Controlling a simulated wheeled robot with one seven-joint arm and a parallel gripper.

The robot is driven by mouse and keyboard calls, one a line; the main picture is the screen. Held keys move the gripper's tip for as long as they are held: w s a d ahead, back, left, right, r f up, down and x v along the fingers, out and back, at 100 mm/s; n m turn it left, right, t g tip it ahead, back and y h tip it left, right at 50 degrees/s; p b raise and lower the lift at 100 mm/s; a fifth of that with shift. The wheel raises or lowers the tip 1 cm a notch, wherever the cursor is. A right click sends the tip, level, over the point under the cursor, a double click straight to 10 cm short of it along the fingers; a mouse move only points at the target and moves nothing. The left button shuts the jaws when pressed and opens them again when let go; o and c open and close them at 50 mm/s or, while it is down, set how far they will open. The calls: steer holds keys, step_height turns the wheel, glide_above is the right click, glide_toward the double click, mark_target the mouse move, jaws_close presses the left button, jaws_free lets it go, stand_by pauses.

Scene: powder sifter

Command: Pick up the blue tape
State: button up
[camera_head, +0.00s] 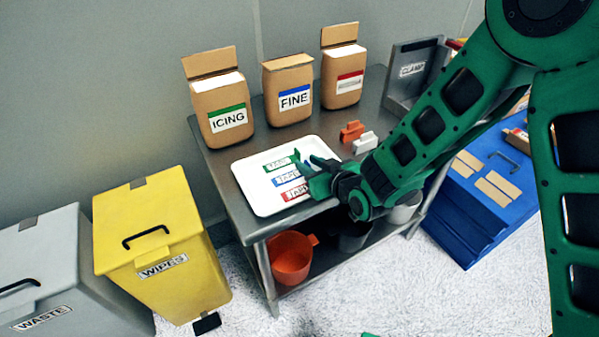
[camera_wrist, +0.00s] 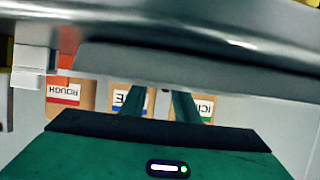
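The blue tape (camera_head: 287,181) lies on the white tray (camera_head: 248,184) as a flat strip with a white label. It is between a green-marked strip (camera_head: 277,164) and a red-marked strip (camera_head: 293,195). My gripper (camera_head: 309,166) is low over the tray's right side, just right of the strips. It hides part of the tray. In the wrist view my gripper's two green fingers (camera_wrist: 158,97) stand apart with a gap between them, and I see nothing held. The blue tape cannot be made out in the wrist view.
The tray rests on a steel table (camera_head: 222,162). Bags labelled ICING (camera_head: 218,100), FINE (camera_head: 288,88) and one with a red label (camera_head: 343,68) stand behind. An orange block (camera_head: 352,131) and a white block (camera_head: 365,143) sit right of the tray. A yellow bin (camera_head: 160,245) stands left.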

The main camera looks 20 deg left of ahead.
steer(key=shift+w+a+f, duration=0.2)
steer(key=shift+w+a, duration=0.05)
steer(key=shift+a, duration=0.1)
jaws_close()
steer(key=shift+r, duration=0.15)
